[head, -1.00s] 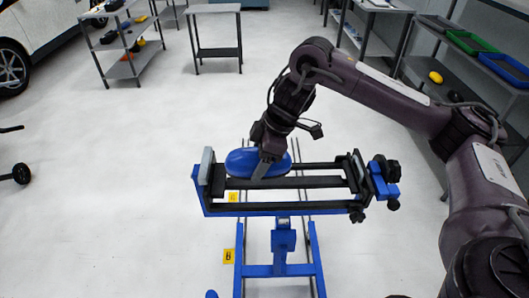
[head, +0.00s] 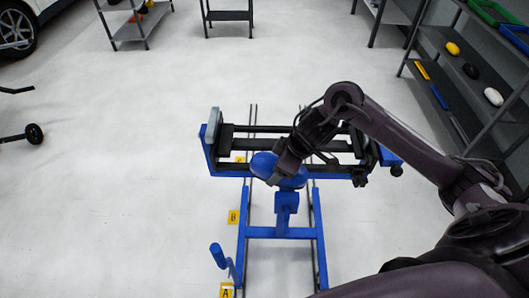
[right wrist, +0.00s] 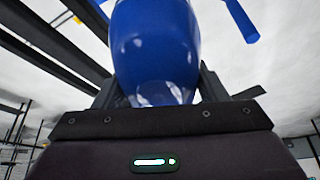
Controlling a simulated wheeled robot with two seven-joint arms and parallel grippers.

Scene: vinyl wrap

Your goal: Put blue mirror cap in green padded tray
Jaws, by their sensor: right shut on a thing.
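The blue mirror cap (head: 262,165) is held in my right gripper (head: 283,171), in front of the near rail of the blue and black stand. In the right wrist view the glossy blue cap (right wrist: 155,45) fills the space between the fingers, which are shut on it. A green tray (head: 488,14) is at the top right, on the upper shelf of the dark rack, partly cut off by the picture edge. My right gripper is far from it. My left gripper is not in view.
The stand (head: 211,140) has a blue base on floor rails. The dark rack (head: 455,85) at right also holds a blue tray (head: 515,36) and a lower shelf with yellow, black and white caps. Grey shelves (head: 140,28) stand at the back left.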

